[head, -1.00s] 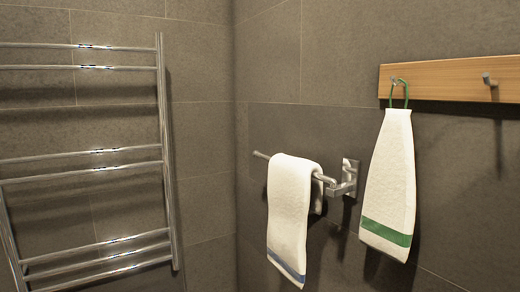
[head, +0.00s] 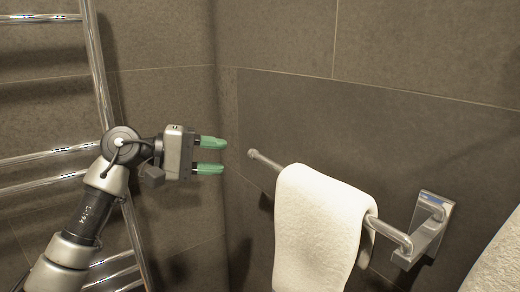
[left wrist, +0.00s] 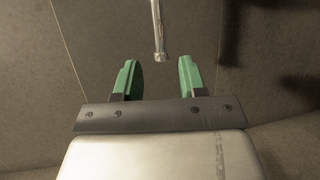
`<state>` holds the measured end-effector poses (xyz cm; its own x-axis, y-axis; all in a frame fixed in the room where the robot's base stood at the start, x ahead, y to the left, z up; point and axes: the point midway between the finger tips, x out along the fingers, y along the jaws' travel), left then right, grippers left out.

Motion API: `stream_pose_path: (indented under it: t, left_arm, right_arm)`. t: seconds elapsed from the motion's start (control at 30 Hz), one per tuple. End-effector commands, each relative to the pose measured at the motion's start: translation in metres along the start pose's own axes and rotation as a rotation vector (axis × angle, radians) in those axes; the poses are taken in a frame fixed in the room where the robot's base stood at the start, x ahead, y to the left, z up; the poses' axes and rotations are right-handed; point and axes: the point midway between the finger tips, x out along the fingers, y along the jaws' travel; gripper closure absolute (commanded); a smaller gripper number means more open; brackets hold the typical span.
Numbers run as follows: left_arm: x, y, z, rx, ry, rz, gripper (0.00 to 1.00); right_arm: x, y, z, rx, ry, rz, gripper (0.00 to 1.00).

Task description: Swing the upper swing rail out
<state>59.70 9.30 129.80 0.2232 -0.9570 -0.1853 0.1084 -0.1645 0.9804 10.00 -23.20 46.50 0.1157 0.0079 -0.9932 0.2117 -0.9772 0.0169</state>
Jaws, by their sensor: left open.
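A metal swing rail (head: 268,161) runs from a wall bracket (head: 430,232) on the right to a free, knobbed end at the left. A white towel (head: 318,225) hangs over its middle and hides part of it. I see one rail clearly; whether another lies behind the towel I cannot tell. My left gripper (head: 211,156), with green fingers, is open and empty, just left of the rail's free end and apart from it. In the left wrist view the rail end (left wrist: 159,54) shows ahead of the fingers (left wrist: 156,80), roughly between them. My right gripper is not in view.
A chrome ladder-style towel radiator (head: 97,62) stands on the left wall, behind my left arm. Part of another white towel (head: 500,262) shows at the lower right. The tiled wall above the rail is bare.

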Motion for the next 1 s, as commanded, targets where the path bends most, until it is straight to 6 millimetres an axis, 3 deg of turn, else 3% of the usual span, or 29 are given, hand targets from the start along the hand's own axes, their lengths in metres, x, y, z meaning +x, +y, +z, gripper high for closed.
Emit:
stream_pose_path:
  t: [0.1,0.23,0.37,0.5,0.67,0.97,1.0]
  left_arm:
    - [0.019,0.003,0.001,-0.006,-0.005,0.001,0.59]
    - [0.044,0.004,0.001,-0.009,-0.005,0.003,0.59]
    - [0.069,0.004,0.0,-0.011,-0.005,0.004,0.59]
    - [0.088,0.002,0.0,-0.012,-0.003,0.005,0.59]
    - [0.099,0.001,-0.001,-0.01,-0.001,0.004,0.59]
    - [0.101,-0.001,-0.001,-0.01,-0.001,0.004,0.59]
    - [0.101,-0.001,-0.001,-0.01,-0.001,0.004,0.65]
  right_arm:
    - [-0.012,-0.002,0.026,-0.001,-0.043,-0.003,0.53]
    - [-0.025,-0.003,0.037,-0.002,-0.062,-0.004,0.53]
    - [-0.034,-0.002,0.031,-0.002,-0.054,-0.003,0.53]
    - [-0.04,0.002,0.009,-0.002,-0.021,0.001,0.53]
    - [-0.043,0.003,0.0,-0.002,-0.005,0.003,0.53]
    - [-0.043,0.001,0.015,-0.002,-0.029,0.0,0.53]
    - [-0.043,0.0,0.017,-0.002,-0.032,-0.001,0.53]
